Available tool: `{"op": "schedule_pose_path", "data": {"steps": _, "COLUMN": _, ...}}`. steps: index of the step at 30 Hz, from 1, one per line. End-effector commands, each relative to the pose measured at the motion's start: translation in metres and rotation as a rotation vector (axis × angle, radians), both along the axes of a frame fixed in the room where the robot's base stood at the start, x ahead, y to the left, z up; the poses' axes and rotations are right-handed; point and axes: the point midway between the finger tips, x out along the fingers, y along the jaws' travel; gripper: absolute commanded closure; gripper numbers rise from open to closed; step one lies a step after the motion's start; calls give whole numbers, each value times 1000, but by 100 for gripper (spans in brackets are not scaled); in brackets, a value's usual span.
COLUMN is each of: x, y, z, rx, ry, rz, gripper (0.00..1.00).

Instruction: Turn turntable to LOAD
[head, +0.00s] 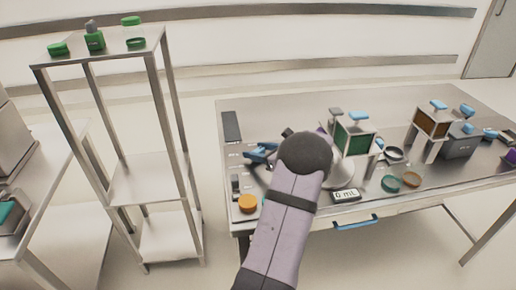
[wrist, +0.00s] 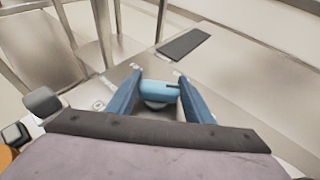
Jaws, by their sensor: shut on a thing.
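My gripper (head: 262,152) is at the left part of the steel table, with its blue fingers partly hidden by my arm in the head view. In the wrist view my gripper (wrist: 160,86) has a blue finger on each side of a rounded blue handle (wrist: 160,91) and is shut on it. A pale piece shows just below the handle. A round metal plate (head: 342,174), possibly the turntable, is partly hidden behind my arm in the head view. I cannot read any LOAD mark, and I cannot tell how the handle connects to the plate.
On the steel table (head: 285,103) are a dark rectangular pad (head: 231,126), an orange cap (head: 248,203), a green-panelled stand (head: 354,138), a display (head: 346,195) and an orange-panelled stand (head: 431,123). A shelf rack (head: 155,178) stands left.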

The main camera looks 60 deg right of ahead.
Motion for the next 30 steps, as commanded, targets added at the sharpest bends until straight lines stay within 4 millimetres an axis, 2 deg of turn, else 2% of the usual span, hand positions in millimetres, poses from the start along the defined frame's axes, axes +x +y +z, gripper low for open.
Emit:
{"op": "schedule_pose_path", "data": {"steps": 9, "x": 1, "y": -1, "z": 3, "rx": -3, "ry": -4, "rz": 173, "gripper": 76}}
{"op": "schedule_pose_path", "data": {"steps": 22, "x": 1, "y": -1, "z": 2, "rx": -1, "ry": -2, "rz": 199, "gripper": 76}}
{"op": "schedule_pose_path", "data": {"steps": 23, "x": 1, "y": -1, "z": 2, "rx": 0, "ry": -2, "rz": 199, "gripper": 46}}
{"op": "schedule_pose_path", "data": {"steps": 24, "x": 1, "y": 0, "z": 2, "rx": -1, "ry": -2, "rz": 198, "gripper": 36}}
{"op": "schedule_pose_path", "data": {"steps": 30, "x": 0, "y": 0, "z": 1, "rx": 0, "ry": -1, "rz": 199, "gripper": 34}}
